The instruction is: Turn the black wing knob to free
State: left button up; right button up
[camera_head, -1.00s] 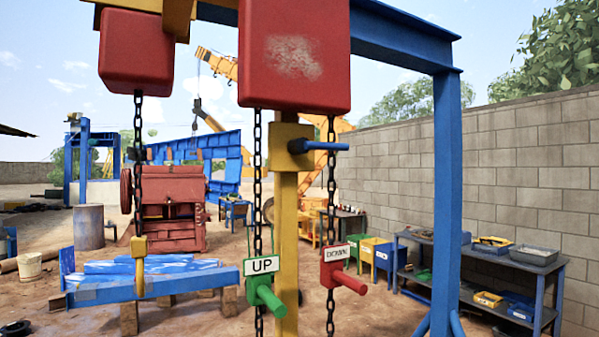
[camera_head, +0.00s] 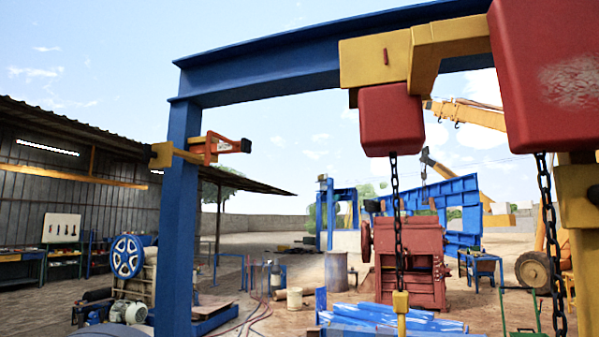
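A small orange-red bracket (camera_head: 210,149) is fixed by a yellow clamp (camera_head: 163,156) to the left blue post of the gantry. A small black part (camera_head: 246,146) sticks out at the bracket's right end; it is too small to tell whether it has wings or how it is turned. Neither of my grippers is in view, and nothing touches the bracket.
The blue gantry post (camera_head: 178,220) stands at the left. Red hoist blocks (camera_head: 391,118) hang from the beam, with a chain and yellow hook (camera_head: 401,302) below. A red jaw crusher (camera_head: 410,260) stands behind. Blue steel pieces (camera_head: 370,318) lie low in front.

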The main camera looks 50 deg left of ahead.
aim_at(148, 153)
jog(key=u, duration=2.45)
jog(key=i, duration=0.85)
jog(key=u, duration=0.7)
